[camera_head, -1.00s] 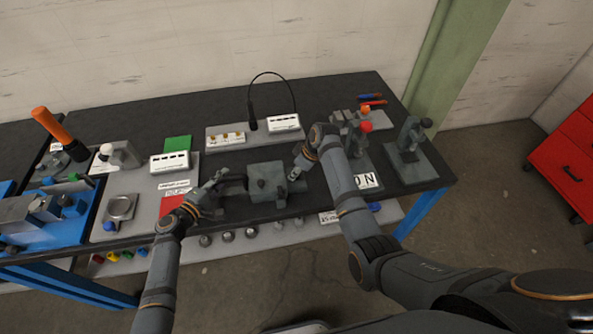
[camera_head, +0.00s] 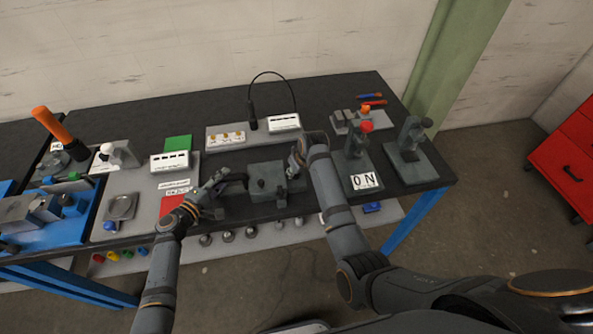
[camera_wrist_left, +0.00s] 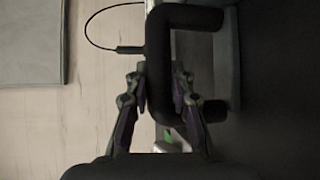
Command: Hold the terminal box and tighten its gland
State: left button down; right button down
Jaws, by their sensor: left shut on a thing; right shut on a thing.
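The terminal box (camera_head: 266,184) is a grey-green block with a dark knob on its face, near the front edge of the bench. A dark handle (camera_head: 236,181) sticks out from its left side. My left gripper (camera_head: 220,181) is shut on this handle. In the left wrist view the thick black U-shaped handle (camera_wrist_left: 186,17) lies between the fingers of my left gripper (camera_wrist_left: 163,90). My right gripper (camera_head: 294,168) is shut at the right side of the box, where the gland appears to be. The fingers hide the gland.
Behind the box stands a grey block (camera_head: 209,143) with brass parts, a white label and a looped black cable (camera_head: 252,110). A red-knobbed fixture (camera_head: 367,127) and another stand (camera_head: 412,160) are to the right.

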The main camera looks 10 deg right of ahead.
dwell(0.4)
jog(key=c, duration=1.3)
grip_release()
